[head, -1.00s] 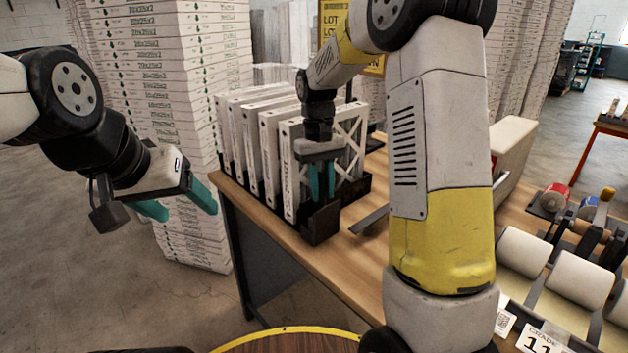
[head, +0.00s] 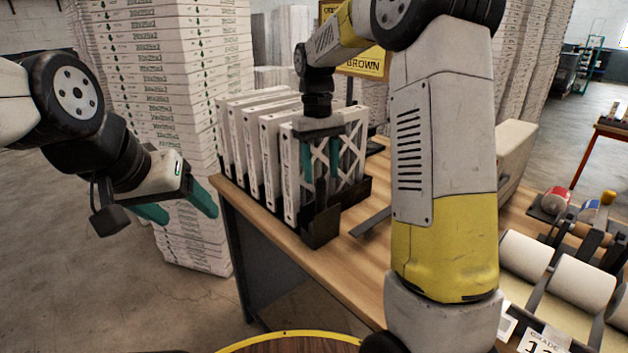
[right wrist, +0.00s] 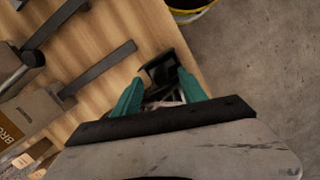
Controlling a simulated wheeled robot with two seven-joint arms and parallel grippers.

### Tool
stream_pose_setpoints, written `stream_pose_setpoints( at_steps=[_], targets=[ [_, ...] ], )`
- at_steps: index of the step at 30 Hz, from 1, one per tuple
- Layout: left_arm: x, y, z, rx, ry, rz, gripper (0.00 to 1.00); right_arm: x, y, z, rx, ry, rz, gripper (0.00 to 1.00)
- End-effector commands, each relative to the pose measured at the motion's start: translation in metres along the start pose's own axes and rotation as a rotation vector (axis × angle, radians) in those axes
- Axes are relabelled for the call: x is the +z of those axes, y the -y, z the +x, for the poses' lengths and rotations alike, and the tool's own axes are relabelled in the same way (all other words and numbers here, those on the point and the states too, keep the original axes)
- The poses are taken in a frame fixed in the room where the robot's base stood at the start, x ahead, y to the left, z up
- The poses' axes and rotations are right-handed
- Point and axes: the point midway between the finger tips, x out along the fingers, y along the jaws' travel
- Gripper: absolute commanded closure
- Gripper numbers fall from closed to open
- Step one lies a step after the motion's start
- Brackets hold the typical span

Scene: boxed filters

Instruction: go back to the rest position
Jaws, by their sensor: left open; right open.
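My left gripper (head: 178,212) is open and empty at the left, over the floor in front of the tall stack of boxes. My right gripper (head: 320,175) is open with its teal fingers pointing down, at the front right end of the row of boxed filters (head: 262,165). In the right wrist view its fingers (right wrist: 160,95) stand apart above a black rack end (right wrist: 160,72). The filters stand upright in the black rack (head: 320,228) on the table. My right arm hides part of the table.
A tall stack of white boxes (head: 165,90) stands behind the left arm. The wooden table (head: 290,245) carries white rolls (head: 580,285) at the right. A yellow sign (head: 365,62) is behind the filters. Open floor (head: 190,310) lies at the lower left.

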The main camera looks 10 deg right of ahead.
Motion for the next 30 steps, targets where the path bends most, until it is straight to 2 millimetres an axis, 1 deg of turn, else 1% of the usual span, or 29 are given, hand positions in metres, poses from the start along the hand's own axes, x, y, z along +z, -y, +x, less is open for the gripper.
stream_pose_setpoints(
  at_steps=[1, 5, 16, 19, 20, 23, 27, 30],
  targets=[
    [0.000, 0.000, 0.000, 0.000, 0.000, 0.000, 0.32, 0.000, 0.000, -0.007, 0.000, -0.001, 0.000, 0.50],
    [0.000, 0.000, 0.000, 0.000, 0.000, 0.000, 0.32, 0.000, 0.000, -0.017, 0.000, 0.000, 0.000, 0.50],
    [0.000, 0.000, 0.000, 0.000, 0.000, 0.000, 0.32, 0.001, 0.000, -0.019, -0.001, -0.002, 0.000, 0.50],
    [0.000, 0.000, 0.000, 0.000, 0.000, 0.000, 0.32, 0.008, -0.001, -0.024, -0.005, -0.022, 0.005, 0.50],
    [0.000, 0.000, 0.000, 0.000, 0.000, 0.000, 0.32, 0.012, -0.001, -0.026, -0.007, -0.034, 0.008, 0.50],
    [0.000, 0.000, 0.000, 0.000, 0.000, 0.000, 0.32, 0.033, -0.002, -0.038, -0.021, -0.094, 0.023, 0.50],
    [0.000, 0.000, 0.000, 0.000, 0.000, 0.000, 0.32, 0.074, 0.000, -0.052, -0.046, -0.212, 0.052, 0.50],
    [0.000, 0.000, 0.000, 0.000, 0.000, 0.000, 0.32, 0.104, 0.002, -0.057, -0.063, -0.298, 0.075, 0.50]
  ],
)
